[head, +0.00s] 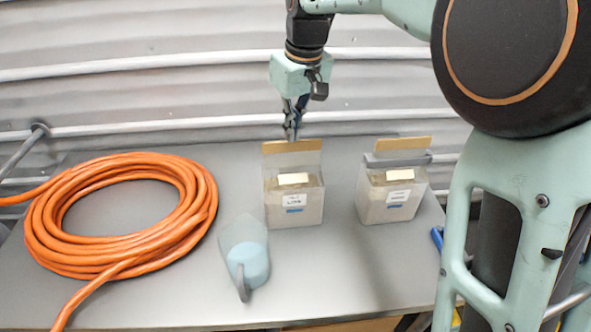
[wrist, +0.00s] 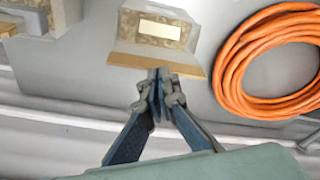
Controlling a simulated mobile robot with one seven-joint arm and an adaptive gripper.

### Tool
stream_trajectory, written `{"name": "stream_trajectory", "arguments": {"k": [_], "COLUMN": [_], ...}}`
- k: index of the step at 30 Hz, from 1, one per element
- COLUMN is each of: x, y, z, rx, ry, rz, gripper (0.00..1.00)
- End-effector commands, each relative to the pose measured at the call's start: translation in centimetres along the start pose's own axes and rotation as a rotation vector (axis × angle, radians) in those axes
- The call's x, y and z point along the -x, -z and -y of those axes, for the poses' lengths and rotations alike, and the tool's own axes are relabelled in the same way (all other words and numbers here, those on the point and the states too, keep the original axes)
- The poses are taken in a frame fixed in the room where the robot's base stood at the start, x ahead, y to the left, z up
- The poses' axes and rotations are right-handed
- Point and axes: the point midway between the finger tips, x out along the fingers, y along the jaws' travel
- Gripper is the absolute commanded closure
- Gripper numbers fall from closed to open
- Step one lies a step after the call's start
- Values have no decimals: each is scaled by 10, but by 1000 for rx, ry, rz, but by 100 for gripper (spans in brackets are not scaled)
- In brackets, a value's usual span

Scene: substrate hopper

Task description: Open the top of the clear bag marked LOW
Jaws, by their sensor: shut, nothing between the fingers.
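A clear bag (head: 295,205) stands upright in the middle of the table, with a small label that seems to read LOW, though the print is blurred. A tan strip (head: 292,146) runs along its raised top edge, and no clip shows on it. The bag also shows in the wrist view (wrist: 188,55), with the tan strip nearest me. My gripper (head: 291,136) is shut and empty, pointing down just above and behind the strip. In the wrist view its fingertips (wrist: 160,76) overlap the strip's edge; I cannot tell whether they touch.
A similar bag (head: 392,206) with a grey bar (head: 398,160) across its top stands to the right. A coiled orange hose (head: 200,215) fills the left side. Corrugated wall with rails (head: 150,65) stands behind.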

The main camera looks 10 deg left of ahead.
Motion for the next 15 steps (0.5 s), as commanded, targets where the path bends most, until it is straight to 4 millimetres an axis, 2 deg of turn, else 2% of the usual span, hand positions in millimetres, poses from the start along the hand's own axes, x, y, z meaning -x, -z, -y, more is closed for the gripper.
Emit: {"name": "stream_trajectory", "arguments": {"k": [15], "x": [-2], "y": [18], "z": [-9], "rx": [0], "ry": [0], "rz": [0], "gripper": [100]}}
